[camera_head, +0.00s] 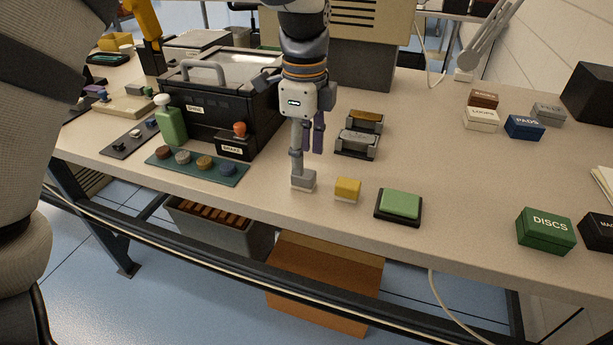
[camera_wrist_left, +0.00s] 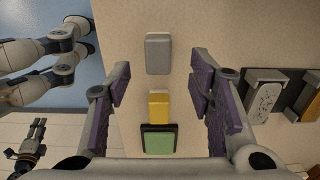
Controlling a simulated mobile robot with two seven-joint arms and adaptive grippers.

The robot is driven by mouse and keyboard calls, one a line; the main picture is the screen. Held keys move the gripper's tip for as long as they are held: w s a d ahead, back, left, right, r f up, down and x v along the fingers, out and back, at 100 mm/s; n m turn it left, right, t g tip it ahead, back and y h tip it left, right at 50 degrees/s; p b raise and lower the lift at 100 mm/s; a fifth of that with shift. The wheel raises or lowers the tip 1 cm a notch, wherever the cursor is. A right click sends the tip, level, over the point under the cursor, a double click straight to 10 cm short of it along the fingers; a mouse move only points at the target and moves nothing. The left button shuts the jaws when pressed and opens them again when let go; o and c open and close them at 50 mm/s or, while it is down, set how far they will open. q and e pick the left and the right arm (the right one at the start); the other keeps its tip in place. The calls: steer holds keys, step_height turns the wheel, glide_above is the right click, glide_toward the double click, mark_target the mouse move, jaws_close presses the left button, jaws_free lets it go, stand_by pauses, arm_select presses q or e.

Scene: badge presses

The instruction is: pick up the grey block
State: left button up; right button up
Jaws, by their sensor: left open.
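The grey block (camera_head: 305,183) stands on the table near its front edge, left of a yellow block (camera_head: 347,189). My left gripper (camera_head: 307,152) points down over the grey block, and one finger overlaps the block in the head view. In the left wrist view, the grey block (camera_wrist_left: 158,53) lies beyond the open fingers of my left gripper (camera_wrist_left: 160,78), with nothing held between them. The yellow block (camera_wrist_left: 158,106) appears between the fingers there. Whether a finger touches the grey block is unclear. A small gripper shape, perhaps my right gripper (camera_wrist_left: 34,130), shows at lower left.
A green block on a black base (camera_head: 400,205) sits right of the yellow one. A teal strip with several knobs (camera_head: 197,165) and a black press (camera_head: 220,105) stand left. Grey-and-brown fixtures (camera_head: 357,145) stand behind. Labelled boxes, including green DISCS (camera_head: 545,231), are right.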

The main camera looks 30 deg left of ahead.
mark_target(304, 179)
arm_select(q)
steer(key=f, duration=0.4)
steer(key=shift+s+a+f, duration=0.1)
steer(key=shift+s+f, duration=0.15)
steer(key=shift+f, duration=0.1)
steer(key=shift+w+f, duration=0.1)
steer(key=shift+f, duration=0.3)
jaws_close()
steer(key=shift+r, duration=0.1)
